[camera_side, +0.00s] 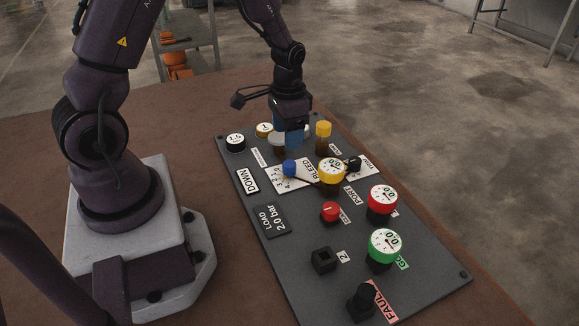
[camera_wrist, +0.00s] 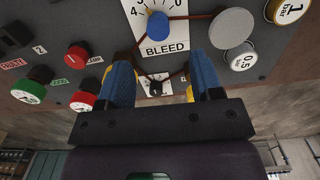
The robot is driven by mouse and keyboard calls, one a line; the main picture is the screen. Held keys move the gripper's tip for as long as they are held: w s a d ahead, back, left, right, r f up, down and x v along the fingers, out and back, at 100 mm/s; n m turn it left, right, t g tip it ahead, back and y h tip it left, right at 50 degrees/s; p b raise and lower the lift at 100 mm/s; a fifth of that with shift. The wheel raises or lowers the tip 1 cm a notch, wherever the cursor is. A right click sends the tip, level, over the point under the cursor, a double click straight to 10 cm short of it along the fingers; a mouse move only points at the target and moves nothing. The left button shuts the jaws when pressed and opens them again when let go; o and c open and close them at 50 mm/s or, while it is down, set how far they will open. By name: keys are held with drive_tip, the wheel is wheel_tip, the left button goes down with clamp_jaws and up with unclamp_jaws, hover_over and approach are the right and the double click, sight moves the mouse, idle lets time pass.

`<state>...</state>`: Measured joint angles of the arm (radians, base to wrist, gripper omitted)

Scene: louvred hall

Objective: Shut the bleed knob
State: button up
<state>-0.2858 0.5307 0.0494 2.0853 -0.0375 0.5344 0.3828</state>
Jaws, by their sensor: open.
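The bleed knob is a small blue knob (camera_side: 289,168) on a white scale card (camera_side: 281,186) marked BLEED, on a dark grey panel (camera_side: 300,238). My gripper (camera_side: 293,146) hangs over the panel's far part, just behind the knob in the side view. In the wrist view its two blue fingers (camera_wrist: 160,62) are spread apart with nothing between them, and the knob lies beyond their tips, not touched.
A yellow-rimmed gauge (camera_side: 331,171) stands close right of the knob. Red (camera_side: 382,198) and green (camera_side: 386,245) gauges, a red knob (camera_side: 330,211) and black fittings (camera_side: 324,260) stand nearer. Several round weights (camera_side: 235,141) line the far edge. Brown table (camera_side: 200,118) is clear left.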

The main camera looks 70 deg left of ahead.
sight(289, 163)
drive_tip(key=shift+w+d+f, duration=0.1)
drive_tip(key=shift+w+f, duration=0.05)
drive_tip(key=shift+f, duration=4.8)
clamp_jaws()
